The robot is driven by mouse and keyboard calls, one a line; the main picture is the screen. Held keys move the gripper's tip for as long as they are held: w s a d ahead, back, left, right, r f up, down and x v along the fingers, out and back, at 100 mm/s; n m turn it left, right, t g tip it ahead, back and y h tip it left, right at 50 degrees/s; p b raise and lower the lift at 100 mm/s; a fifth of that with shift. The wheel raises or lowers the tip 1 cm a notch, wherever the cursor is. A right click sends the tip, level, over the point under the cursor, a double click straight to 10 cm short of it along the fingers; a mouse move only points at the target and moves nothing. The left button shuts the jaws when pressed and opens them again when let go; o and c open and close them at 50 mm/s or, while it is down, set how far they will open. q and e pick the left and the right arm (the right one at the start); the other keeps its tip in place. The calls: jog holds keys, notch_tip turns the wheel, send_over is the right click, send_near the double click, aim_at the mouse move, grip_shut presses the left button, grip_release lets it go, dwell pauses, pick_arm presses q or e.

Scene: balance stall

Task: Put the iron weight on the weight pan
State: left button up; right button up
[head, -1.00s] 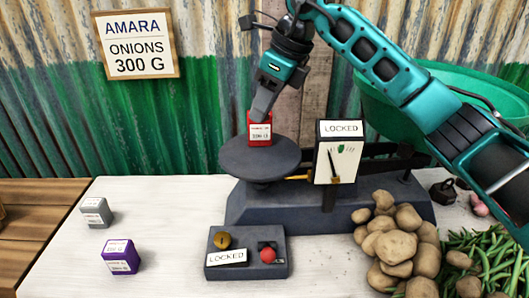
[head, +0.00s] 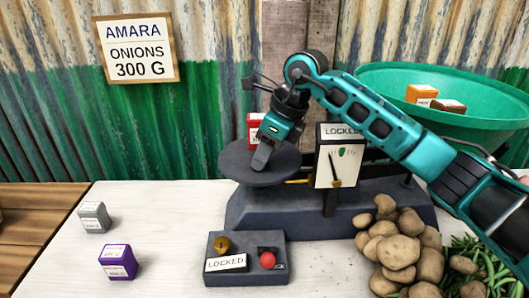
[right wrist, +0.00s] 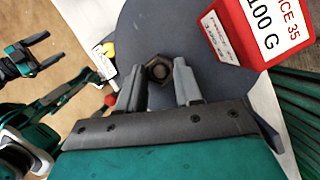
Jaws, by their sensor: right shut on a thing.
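The iron weight (right wrist: 159,70) is a small dark hexagonal piece with a round hollow, in the right wrist view. My right gripper (right wrist: 160,88) is shut on it, one finger on each side, over the dark round weight pan (head: 235,163). I cannot tell whether the weight touches the pan. In the head view, my right gripper (head: 259,166) hides the weight. A red box (head: 254,126) stands on the pan behind the gripper; it also shows in the right wrist view (right wrist: 258,32). My left gripper (right wrist: 52,49) is open and empty in the right wrist view.
The scale dial (head: 327,172) reads LOCKED, right of the pan. A control box (head: 220,277) with a red knob stands in front. Grey (head: 94,217) and purple (head: 118,262) boxes stand left. Potatoes (head: 398,250) and a green bowl (head: 385,85) are right. The left tabletop is mostly clear.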

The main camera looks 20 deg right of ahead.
jog(key=shift+f, duration=0.2)
jog(key=o, duration=1.1)
jog(key=shift+r, duration=0.1)
jog(key=shift+r, duration=0.2)
jog(key=p+v, duration=0.3)
jog(key=v, duration=0.1)
jog(key=shift+r, duration=0.3)
pick_arm(q)
jog(key=shift+y, duration=0.4)
jog(key=r+p, duration=0.1)
jog(key=s+a+r+p, duration=0.1)
jog(key=p, duration=0.1)
jog(key=a+r+p, duration=0.1)
jog(key=shift+s+a+r, duration=0.15)
jog(key=shift+s+r, duration=0.1)
jog(key=shift+r, duration=0.15)
pick_arm(e)
jog(key=v, duration=0.7)
jog(key=shift+s+d+r, duration=0.15)
pick_arm(q)
jog(key=shift+w+r, duration=0.2)
jog(key=shift+w, duration=0.1)
